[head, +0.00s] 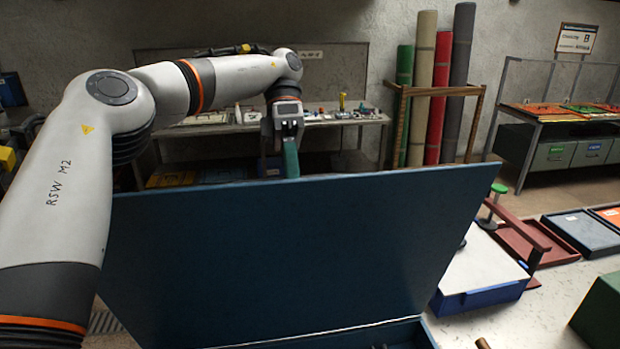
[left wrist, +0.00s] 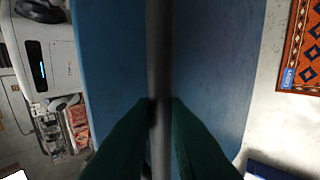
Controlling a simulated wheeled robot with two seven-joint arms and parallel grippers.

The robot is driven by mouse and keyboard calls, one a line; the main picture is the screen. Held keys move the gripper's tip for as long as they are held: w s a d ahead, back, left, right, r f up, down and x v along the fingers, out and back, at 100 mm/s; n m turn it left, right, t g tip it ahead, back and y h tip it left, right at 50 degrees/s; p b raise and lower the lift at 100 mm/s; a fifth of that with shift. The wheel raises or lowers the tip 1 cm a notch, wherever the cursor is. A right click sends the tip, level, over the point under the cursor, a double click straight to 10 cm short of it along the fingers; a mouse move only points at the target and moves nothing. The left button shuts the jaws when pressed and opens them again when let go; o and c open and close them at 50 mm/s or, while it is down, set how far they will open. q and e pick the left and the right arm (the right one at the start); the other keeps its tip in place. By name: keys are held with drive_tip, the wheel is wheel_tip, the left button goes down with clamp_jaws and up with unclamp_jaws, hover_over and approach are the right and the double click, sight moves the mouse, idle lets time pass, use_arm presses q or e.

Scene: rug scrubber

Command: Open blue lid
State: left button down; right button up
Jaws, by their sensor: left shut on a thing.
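The blue lid (head: 290,262) stands raised as a wide panel in the middle of the head view, leaning and hinged at the box (head: 425,335) along its lower edge. My left gripper (head: 290,172) is at the middle of the lid's top edge, its green fingers partly hidden behind the panel. In the left wrist view, the green fingers of my left gripper (left wrist: 160,108) are shut on the dark edge of the lid (left wrist: 215,70). Most of the box interior is out of frame. My right gripper is not in view.
A wooden rack (head: 391,130) with rolled rugs stands at the back. A cluttered bench (head: 345,118) is along the wall. A low blue-sided container with a white top (head: 478,268), flat trays (head: 580,235) and a green box (head: 600,310) are at the right. A patterned rug (left wrist: 302,45) shows in the left wrist view.

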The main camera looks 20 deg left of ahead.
use_arm(q)
drive_tip(key=shift+w+a+f, duration=0.65)
drive_tip(key=shift+w+f, duration=0.1)
drive_tip(key=shift+w, duration=0.05)
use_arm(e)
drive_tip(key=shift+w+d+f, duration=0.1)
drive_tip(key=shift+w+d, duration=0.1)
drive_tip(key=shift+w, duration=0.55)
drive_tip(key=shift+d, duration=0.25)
use_arm(q)
drive_tip(key=c, duration=1.7)
unclamp_jaws()
drive_tip(key=o, duration=0.3)
drive_tip(key=shift+w+a+f, duration=0.1)
drive_tip(key=shift+w+a, duration=0.05)
drive_tip(key=shift+w, duration=0.15)
drive_tip(key=shift+r, duration=0.3)
drive_tip(key=shift+w+f, duration=0.1)
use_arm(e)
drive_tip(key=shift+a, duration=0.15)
